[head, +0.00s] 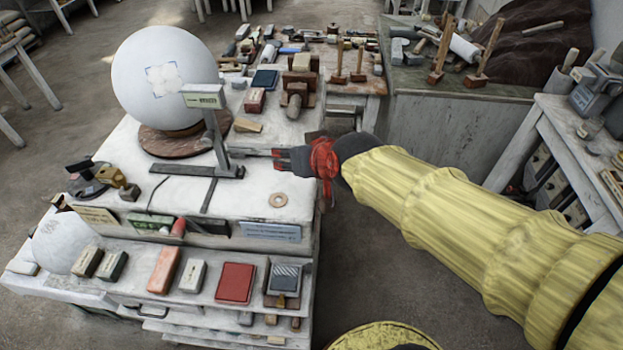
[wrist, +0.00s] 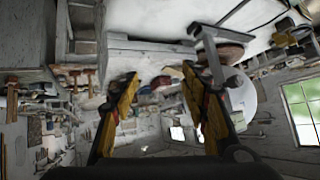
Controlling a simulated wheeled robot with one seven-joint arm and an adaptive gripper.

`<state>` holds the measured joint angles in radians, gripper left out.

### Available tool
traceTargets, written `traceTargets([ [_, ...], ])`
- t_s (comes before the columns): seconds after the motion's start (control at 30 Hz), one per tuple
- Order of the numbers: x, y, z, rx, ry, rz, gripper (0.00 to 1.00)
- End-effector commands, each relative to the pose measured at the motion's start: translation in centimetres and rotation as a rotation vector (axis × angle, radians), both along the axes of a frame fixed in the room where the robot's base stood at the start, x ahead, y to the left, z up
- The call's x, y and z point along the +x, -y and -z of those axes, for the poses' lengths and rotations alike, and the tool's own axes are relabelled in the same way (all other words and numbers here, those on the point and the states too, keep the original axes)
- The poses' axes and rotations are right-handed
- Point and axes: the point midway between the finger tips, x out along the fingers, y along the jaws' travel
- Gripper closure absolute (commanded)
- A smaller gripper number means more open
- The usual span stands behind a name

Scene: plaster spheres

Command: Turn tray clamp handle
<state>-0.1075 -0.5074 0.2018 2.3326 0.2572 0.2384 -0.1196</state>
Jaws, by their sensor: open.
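My gripper (head: 280,160), red and black, reaches in from the right over the white worktable (head: 240,215). In the wrist view my gripper's two yellow fingers (wrist: 165,88) are spread apart, and I see nothing held between them. A grey upright metal tool (head: 213,135) with a flat base stands just left of my gripper. A grey bar lies between the tool and the fingertips; I cannot tell whether they touch. A grey metal part (wrist: 210,45) also shows by the right finger in the wrist view. I cannot pick out a tray clamp handle with certainty.
A large white sphere (head: 165,75) sits on a round brown stand (head: 160,142) behind the upright tool. Several blocks line the lower front shelf (head: 210,283). Open floor (head: 420,250) lies right of the table.

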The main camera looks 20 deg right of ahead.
Motion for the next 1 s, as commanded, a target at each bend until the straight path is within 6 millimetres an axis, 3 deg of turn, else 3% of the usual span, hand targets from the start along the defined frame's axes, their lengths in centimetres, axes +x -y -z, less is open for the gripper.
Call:
traceTargets([
  [0.2,-3.5,1.0,0.8,-0.024,-0.071,-0.01,0.55],
  [0.4,-5.6,1.6,1.4,-0.039,-0.114,-0.013,0.55],
  [1.0,-6.3,1.8,1.6,-0.046,-0.131,-0.014,0.55],
])
